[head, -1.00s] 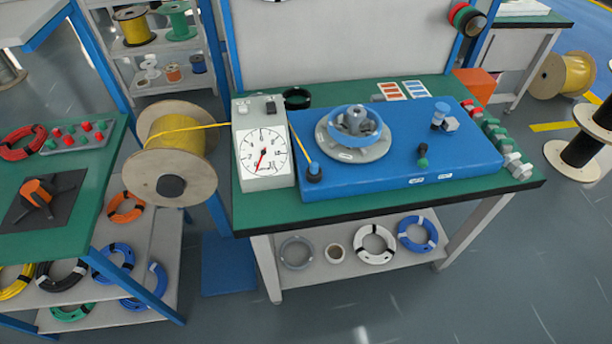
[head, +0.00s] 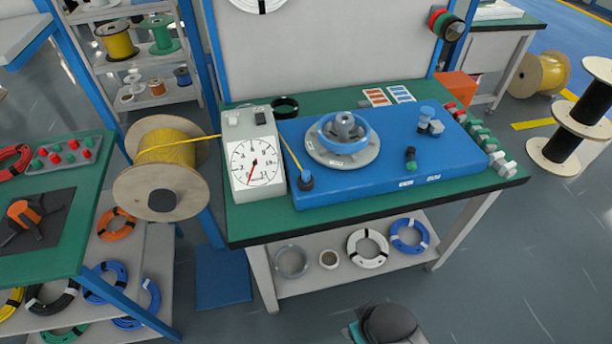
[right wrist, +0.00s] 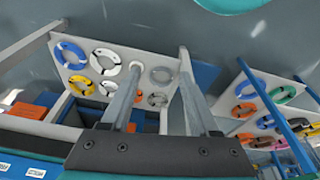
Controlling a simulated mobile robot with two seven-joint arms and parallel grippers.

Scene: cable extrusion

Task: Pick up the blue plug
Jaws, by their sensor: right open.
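A small blue cylinder (head: 427,112), which may be the blue plug, stands beside a grey block at the back right of the blue machine bed (head: 340,185). My left gripper is out of view.
A green table (head: 250,222) carries the machine, a dial gauge box (head: 255,160) and a row of coloured connectors (head: 476,133) at its right edge. A yellow cable spool (head: 163,165) stands left. Coils lie on the shelf below. The floor in front is open.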

